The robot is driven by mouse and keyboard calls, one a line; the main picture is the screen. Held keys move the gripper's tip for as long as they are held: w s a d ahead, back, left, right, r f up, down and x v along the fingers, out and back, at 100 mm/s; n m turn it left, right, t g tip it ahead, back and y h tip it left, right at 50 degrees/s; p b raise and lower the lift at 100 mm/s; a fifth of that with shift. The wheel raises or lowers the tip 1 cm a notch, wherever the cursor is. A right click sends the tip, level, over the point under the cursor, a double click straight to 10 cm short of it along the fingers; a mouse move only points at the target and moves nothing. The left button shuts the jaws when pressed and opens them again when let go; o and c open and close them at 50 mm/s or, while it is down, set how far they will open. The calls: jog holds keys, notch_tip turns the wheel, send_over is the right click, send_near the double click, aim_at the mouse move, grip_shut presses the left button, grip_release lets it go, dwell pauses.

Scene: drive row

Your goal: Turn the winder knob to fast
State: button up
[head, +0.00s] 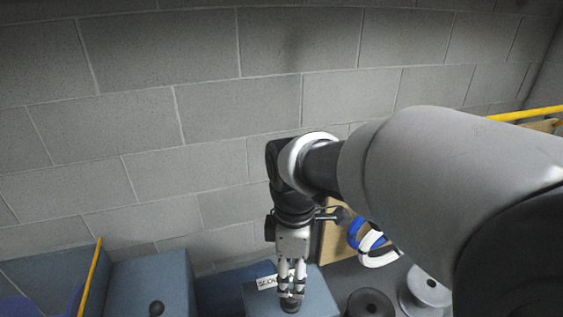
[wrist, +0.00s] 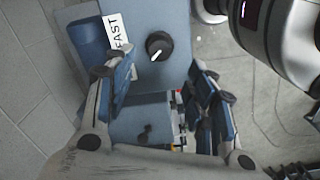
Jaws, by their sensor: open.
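The black winder knob (wrist: 159,45) sits on a blue box (wrist: 185,18) in the wrist view. Its white pointer mark points down and slightly left in that picture. A white label (wrist: 117,32) reading FAST lies left of the knob; its lower part is hidden by a finger. In the head view the knob (head: 290,306) is just below my gripper (head: 291,294), with a partly covered label (head: 267,283) beside it. My gripper's open fingers (wrist: 155,78) show on either side below the knob in the wrist view.
A second blue box (head: 150,275) with a black knob (head: 156,308) stands left, beside a yellow bar (head: 90,278). Blue and white rings (head: 372,243), a black round part (head: 370,303) and a grey spool (head: 427,287) are right. A block wall (head: 150,120) rises behind.

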aim_at(291, 295)
notch_tip(291, 295, down, 8)
jog(key=shift+f, duration=0.1)
dwell(0.4)
jog(key=c, duration=1.1)
